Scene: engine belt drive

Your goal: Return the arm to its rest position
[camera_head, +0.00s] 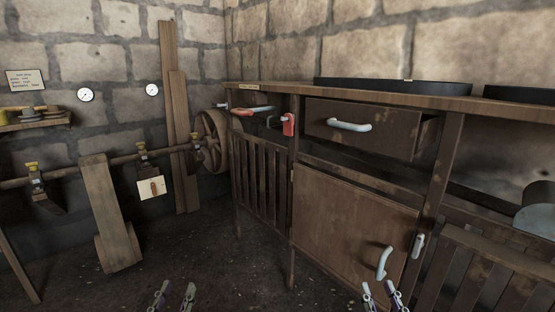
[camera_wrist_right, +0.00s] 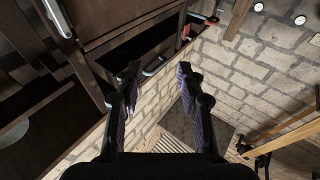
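My left gripper (camera_head: 174,294) shows at the bottom edge of the head view, left of the middle. Its two fingers are apart with nothing between them. My right gripper (camera_head: 384,295) is at the bottom edge further right, in front of the lower part of the wooden cabinet. In the right wrist view its fingers (camera_wrist_right: 158,85) are spread with nothing between them. Most of both arms is out of the head view.
The wooden cabinet (camera_head: 350,222) has a drawer (camera_head: 360,130) standing partly open and a door with a white handle (camera_head: 384,263). A red lever (camera_head: 289,125) hangs on its left part. A shaft with a large wheel (camera_head: 212,140) runs along the left wall. Floor between is clear.

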